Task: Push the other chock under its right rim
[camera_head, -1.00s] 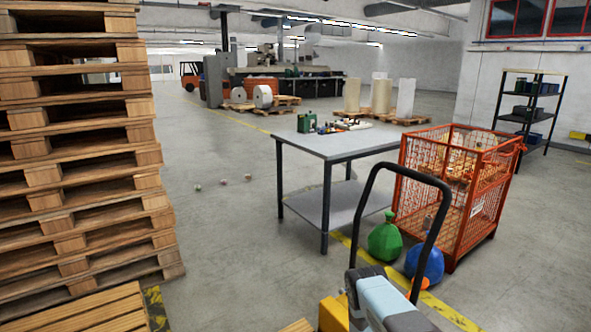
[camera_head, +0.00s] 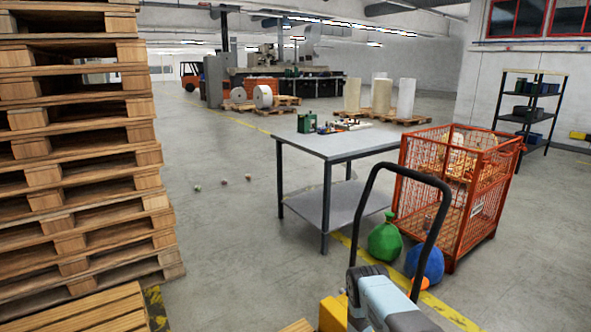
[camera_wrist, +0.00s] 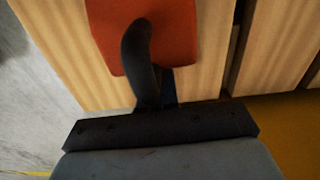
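In the wrist view a red-orange block (camera_wrist: 165,32), which may be a chock, lies over pale wooden slats (camera_wrist: 70,40). My gripper (camera_wrist: 138,28) shows as a dark crossbar with a black curved finger reaching over the block. The finger overlaps the block in the picture; I cannot tell whether it touches or grips it. A second finger is not distinct. No roll rim shows in the wrist view.
A black hoop handle (camera_head: 432,225) rises beside my arm. A grey table (camera_head: 335,146), a red mesh cage (camera_head: 440,205), a green bag (camera_head: 385,242) and a blue bag (camera_head: 428,262) stand beyond. Stacked pallets (camera_head: 85,150) fill the left. Open floor lies between.

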